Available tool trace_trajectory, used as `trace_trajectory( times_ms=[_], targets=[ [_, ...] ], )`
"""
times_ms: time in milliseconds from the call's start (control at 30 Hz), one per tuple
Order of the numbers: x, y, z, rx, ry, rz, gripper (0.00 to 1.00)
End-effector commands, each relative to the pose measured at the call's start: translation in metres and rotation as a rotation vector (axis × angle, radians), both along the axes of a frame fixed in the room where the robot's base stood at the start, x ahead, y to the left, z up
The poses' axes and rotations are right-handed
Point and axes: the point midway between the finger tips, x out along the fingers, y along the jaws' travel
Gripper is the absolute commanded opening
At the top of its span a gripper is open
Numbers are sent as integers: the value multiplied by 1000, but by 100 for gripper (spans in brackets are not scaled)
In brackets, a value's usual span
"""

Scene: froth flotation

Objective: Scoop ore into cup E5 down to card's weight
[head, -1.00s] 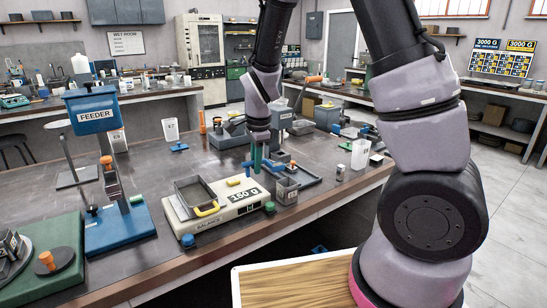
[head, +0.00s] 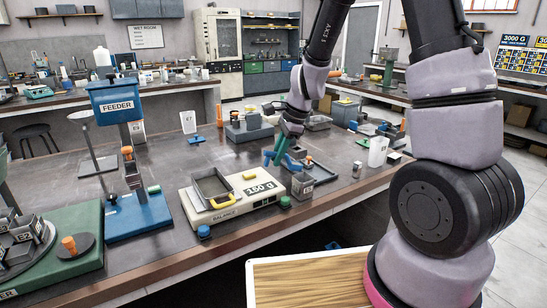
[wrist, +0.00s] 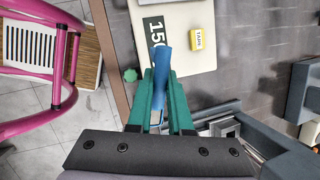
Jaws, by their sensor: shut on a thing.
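My gripper (head: 280,152) has green fingers shut on a blue handle-like piece (wrist: 160,70), held above the bench just behind the right end of the balance. In the wrist view, the card (wrist: 154,32) and yellow TARE button (wrist: 197,38) lie beyond the fingertips. Ore and the blue piece's far end cannot be made out.
The blue feeder (head: 118,104) stands left of the balance. A green base (head: 55,260) with several labelled cups is at the far left. A grey tray (head: 322,172) and a white jug (head: 378,152) are to the right.

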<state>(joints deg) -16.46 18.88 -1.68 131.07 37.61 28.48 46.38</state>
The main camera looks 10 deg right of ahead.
Motion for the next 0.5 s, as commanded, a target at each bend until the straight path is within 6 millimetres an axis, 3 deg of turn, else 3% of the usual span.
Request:
trace_trajectory(
  times_ms=[167,500],
  targets=[
    [3,-13,2,105,25,-9,0],
    [2,-9,2,100,22,3,0]
  ],
)
